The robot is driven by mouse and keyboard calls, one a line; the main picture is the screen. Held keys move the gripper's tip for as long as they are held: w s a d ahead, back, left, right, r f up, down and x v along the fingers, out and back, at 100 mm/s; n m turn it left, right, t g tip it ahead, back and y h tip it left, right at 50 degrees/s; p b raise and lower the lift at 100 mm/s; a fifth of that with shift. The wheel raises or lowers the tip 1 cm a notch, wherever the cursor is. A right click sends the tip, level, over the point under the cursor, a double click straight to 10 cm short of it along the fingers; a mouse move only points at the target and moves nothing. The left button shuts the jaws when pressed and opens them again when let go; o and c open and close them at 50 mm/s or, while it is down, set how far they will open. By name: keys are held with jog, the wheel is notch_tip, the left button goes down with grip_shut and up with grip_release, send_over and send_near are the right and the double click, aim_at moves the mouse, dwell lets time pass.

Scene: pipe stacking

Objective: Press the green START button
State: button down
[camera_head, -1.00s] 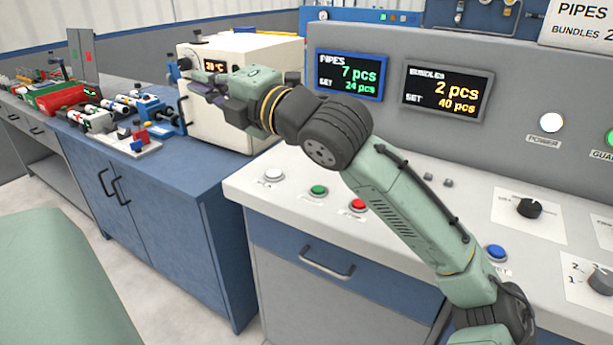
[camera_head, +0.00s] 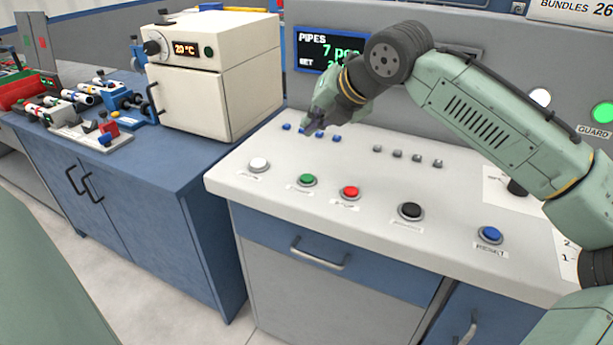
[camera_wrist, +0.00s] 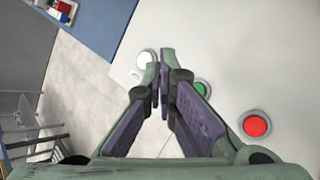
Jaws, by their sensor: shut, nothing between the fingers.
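The green START button (camera_head: 307,180) sits on the white console top between a white button (camera_head: 258,165) and a red button (camera_head: 350,192). My gripper (camera_head: 306,132) is shut and empty, raised over the console behind the green button in the head view. In the wrist view, my gripper (camera_wrist: 163,98) points down with its fingertips together. The green button (camera_wrist: 202,88) shows just right of the fingers there, partly covered by one finger. The white button (camera_wrist: 145,59) is beyond the tips, and the red button (camera_wrist: 255,126) lies to the right. The fingers appear apart from the buttons.
A black button (camera_head: 411,211) and a blue RESET button (camera_head: 490,234) continue the front row. Small blue buttons (camera_head: 320,133) and grey switches (camera_head: 398,154) lie farther back. A white oven (camera_head: 215,75) stands on the blue bench at left, close to the console.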

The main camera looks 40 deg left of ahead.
jog(key=b, duration=0.7)
send_over(311, 176)
notch_tip(311, 176, down, 6)
jog(key=shift+f, duration=0.2)
jog(key=shift+f+b, duration=0.35)
jog(key=shift+f, duration=0.8)
jog(key=shift+f, duration=0.2)
jog(key=shift+f, duration=0.25)
jog(key=shift+f, duration=0.4)
dwell(0.6)
jog(key=shift+r, duration=0.1)
jog(key=shift+r+p, duration=0.75)
jog(key=shift+p, duration=0.2)
